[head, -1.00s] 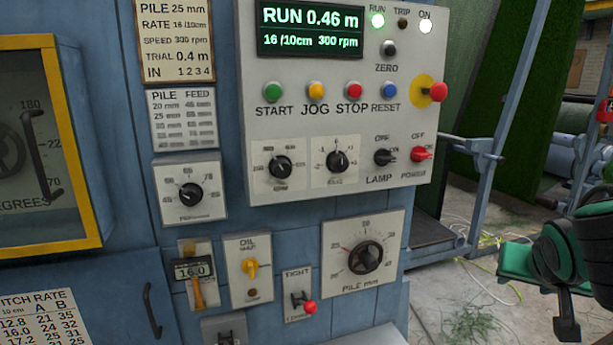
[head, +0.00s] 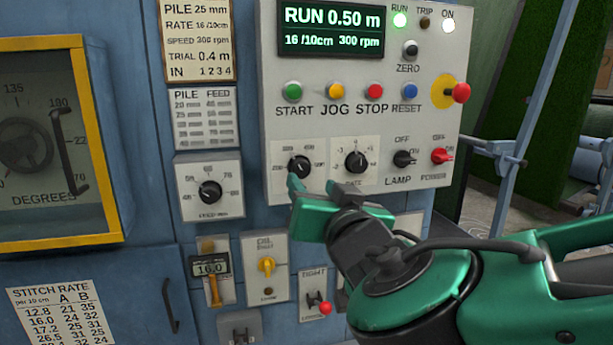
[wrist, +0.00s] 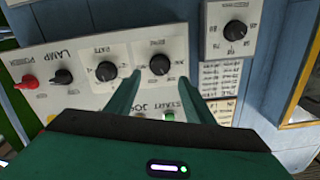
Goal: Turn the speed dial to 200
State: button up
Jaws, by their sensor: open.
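The speed dial (head: 300,167) is a black knob on a small white scale plate at the lower left of the grey control panel (head: 430,110). It also shows in the wrist view (wrist: 162,65), upside down. Its pointer reading is too small to tell. The green display (head: 331,30) reads RUN 0.50 m, 16/10cm, 300 rpm. My gripper (head: 311,187) is open, just in front of and below the dial. In the wrist view its two green fingers (wrist: 163,74) point at the dial from either side, with nothing between them. I cannot tell whether they touch it.
The RATE dial (head: 356,162) is close to the right, then the lamp switch (head: 404,158) and red power switch (head: 441,155). START (head: 292,91), JOG, STOP (head: 375,91) and RESET buttons sit above. Another dial (head: 209,192) is at left on its own plate.

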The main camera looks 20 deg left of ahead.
aim_at(303, 172)
jog(key=x, duration=0.8)
jog(key=shift+w+d, duration=0.1)
jog(key=shift+w, duration=0.05)
jog(key=shift+c, duration=0.6)
jog(key=c, duration=0.9)
